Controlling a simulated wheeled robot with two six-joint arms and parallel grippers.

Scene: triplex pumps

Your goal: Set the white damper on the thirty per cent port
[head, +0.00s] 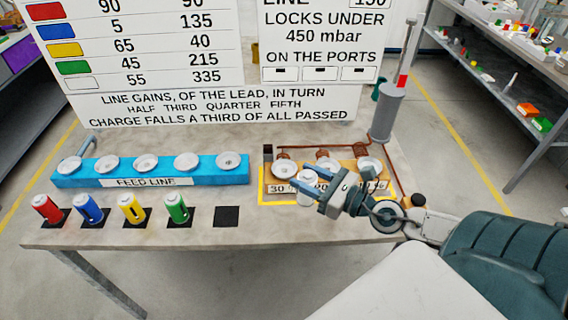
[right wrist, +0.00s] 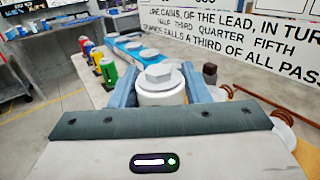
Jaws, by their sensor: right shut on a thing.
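The white damper (right wrist: 162,88) is upright between the blue fingers of my right gripper (head: 308,188), which is shut on it. In the head view the damper (head: 306,196) is partly covered by the fingers, over the front of the port block. The port block (head: 262,190) has a yellow edge and a row of ports with pale discs. The thirty per cent port (head: 285,166) is the leftmost, behind a label reading 30. It lies just behind and left of the held damper. The other labels are partly hidden by my gripper. My left gripper is not in view.
Red (head: 47,208), blue (head: 89,208), yellow (head: 132,208) and green (head: 177,207) dampers stand on black squares. The right-hand black square (head: 227,216) is empty. A blue feed line (head: 150,175) lies behind them. A grey pump cylinder (head: 386,112) stands behind the block's right end.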

